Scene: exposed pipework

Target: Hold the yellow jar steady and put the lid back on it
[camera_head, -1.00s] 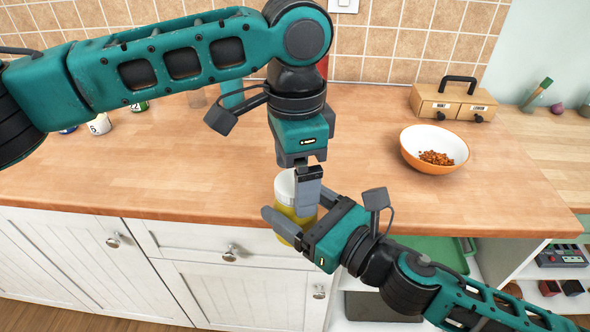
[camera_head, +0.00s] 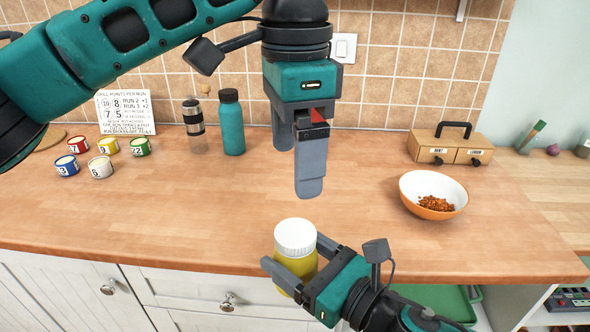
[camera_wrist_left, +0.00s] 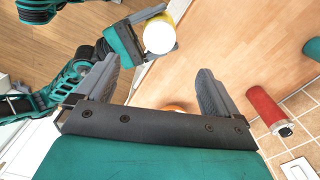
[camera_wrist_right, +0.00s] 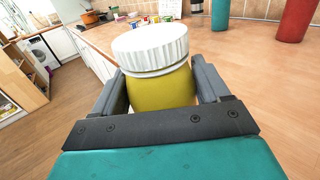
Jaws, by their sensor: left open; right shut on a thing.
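The yellow jar (camera_head: 307,265) stands upright between the fingers of my right gripper (camera_head: 294,252), which is shut on its body near the counter's front edge. The white lid (camera_head: 295,237) sits on top of the jar. In the right wrist view the lid (camera_wrist_right: 152,46) covers the mouth, with a pale band below it; I cannot tell how tightly it is seated. My left gripper (camera_head: 298,168) is open and empty, pointing down above and behind the jar. In the left wrist view the lid (camera_wrist_left: 159,36) lies beyond the open fingers.
An orange-and-white bowl (camera_head: 433,194) of small brown pieces and a wooden drawer box (camera_head: 450,146) stand to the right. A teal bottle (camera_head: 231,122), a clear-and-black bottle (camera_head: 194,126) and several numbered tins (camera_head: 101,167) are at the back left. The middle counter (camera_head: 170,215) is clear.

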